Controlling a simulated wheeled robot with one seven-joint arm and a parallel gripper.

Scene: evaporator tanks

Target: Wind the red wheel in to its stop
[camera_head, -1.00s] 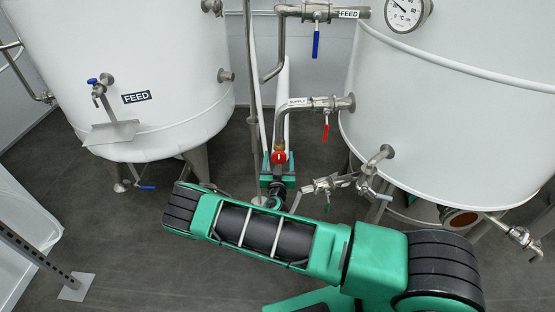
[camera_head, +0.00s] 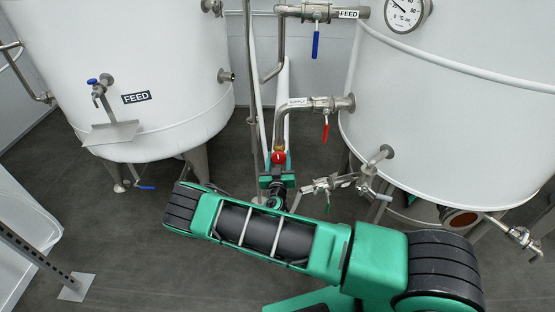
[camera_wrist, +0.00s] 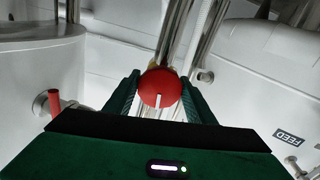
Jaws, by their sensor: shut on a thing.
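The red wheel (camera_head: 278,157) sits at the lower end of the supply pipe (camera_head: 283,122), between the two white tanks. In the wrist view the red wheel (camera_wrist: 160,88) is a round red disc with a white mark running from its centre down toward the lower edge. My gripper (camera_head: 277,172) is at the wheel from below. In the wrist view its two green fingers (camera_wrist: 161,96) stand on the left and right sides of the wheel, shut on it. The wheel's stem is mostly hidden behind the wheel.
A red-handled valve (camera_head: 325,130) hangs right of the wheel; its red handle also shows in the wrist view (camera_wrist: 55,103). A steel valve assembly (camera_head: 330,184) lies low on the right. White tanks stand left (camera_head: 160,60) and right (camera_head: 450,120). Dark floor is open at lower left.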

